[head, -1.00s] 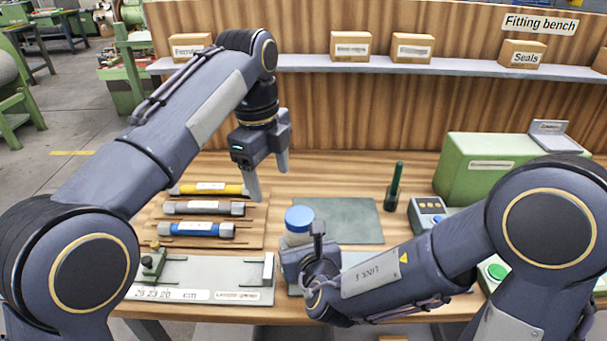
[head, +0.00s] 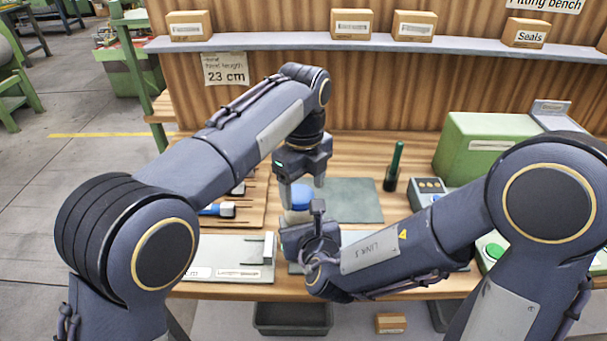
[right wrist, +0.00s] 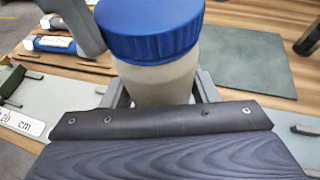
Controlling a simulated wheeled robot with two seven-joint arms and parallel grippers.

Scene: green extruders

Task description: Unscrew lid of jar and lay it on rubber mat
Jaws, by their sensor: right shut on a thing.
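The jar (right wrist: 158,82) is pale with a blue lid (right wrist: 150,28) on top, and stands upright. In the head view the blue lid (head: 300,198) shows beneath my left gripper. My right gripper (right wrist: 160,92) is shut on the jar's body, a finger on each side. My left gripper (head: 303,192) is open and points down at the lid; one finger shows just left of the lid in the right wrist view, the other is not seen there. The dark green rubber mat (head: 355,203) lies bare behind and right of the jar; it also shows in the right wrist view (right wrist: 240,62).
A board with blue-banded parts (head: 217,210) and a measuring fixture (head: 228,258) lie to the left. A shelf with boxes runs behind.

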